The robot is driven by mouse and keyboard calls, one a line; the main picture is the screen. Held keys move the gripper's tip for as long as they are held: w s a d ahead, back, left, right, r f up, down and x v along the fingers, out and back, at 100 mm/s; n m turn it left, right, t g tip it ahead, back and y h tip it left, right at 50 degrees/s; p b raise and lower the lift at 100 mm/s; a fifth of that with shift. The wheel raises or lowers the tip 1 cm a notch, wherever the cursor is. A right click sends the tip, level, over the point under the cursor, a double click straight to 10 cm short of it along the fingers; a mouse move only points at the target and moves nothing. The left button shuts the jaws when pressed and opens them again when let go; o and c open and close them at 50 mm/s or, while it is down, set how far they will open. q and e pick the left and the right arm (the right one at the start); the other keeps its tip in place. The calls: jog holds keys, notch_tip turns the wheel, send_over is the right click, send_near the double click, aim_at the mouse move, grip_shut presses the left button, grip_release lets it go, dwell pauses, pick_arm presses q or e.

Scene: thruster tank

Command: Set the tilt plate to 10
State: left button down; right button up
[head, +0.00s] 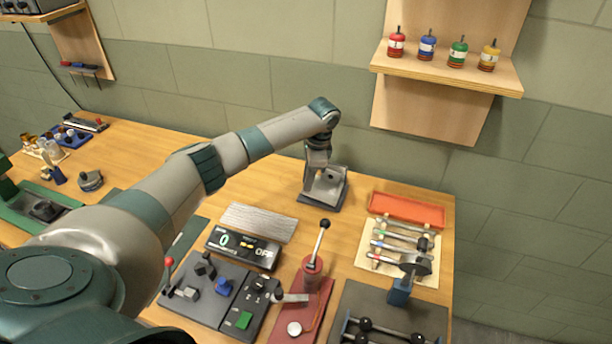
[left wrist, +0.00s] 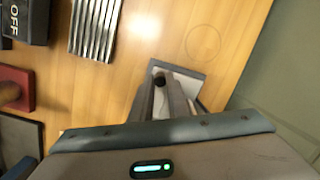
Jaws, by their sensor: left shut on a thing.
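A small grey stand with upright metal plates (head: 325,190), which I take to be the tilt plate, is on the wooden table near the wall. Its grey base (left wrist: 197,78) also shows in the left wrist view. My left gripper (head: 318,166) reaches down over the stand and is shut on part of it. In the left wrist view, a round dark knob (left wrist: 159,80) shows by the upright parts. My gripper hides much of the plate, and I cannot read any scale or angle. My right gripper is not in view.
A ribbed metal plate (head: 258,222) and a display box (head: 242,247) reading 0 and OFF lie in front. A red-based lever (head: 313,266) stands nearer me. An orange tray (head: 406,208) lies to the right. Bare table surrounds the stand.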

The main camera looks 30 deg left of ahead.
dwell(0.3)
pick_arm(q)
jog(key=c, duration=1.7)
grip_release()
jog(key=shift+d, duration=0.1)
jog(key=shift+r, duration=0.2)
jog(key=shift+w+d+r+b, duration=0.1)
jog(key=shift+r+b, duration=0.2)
jog(key=shift+r, duration=0.25)
jog(key=d+r+b, duration=0.1)
jog(key=r, duration=0.4)
jog(key=r+b, duration=0.1)
jog(key=r, duration=0.4)
jog(key=d+r+b, duration=0.1)
jog(key=r, duration=0.4)
jog(key=shift+w+d+r, duration=0.25)
jog(key=shift+d+r, duration=0.1)
jog(key=shift+r, duration=0.05)
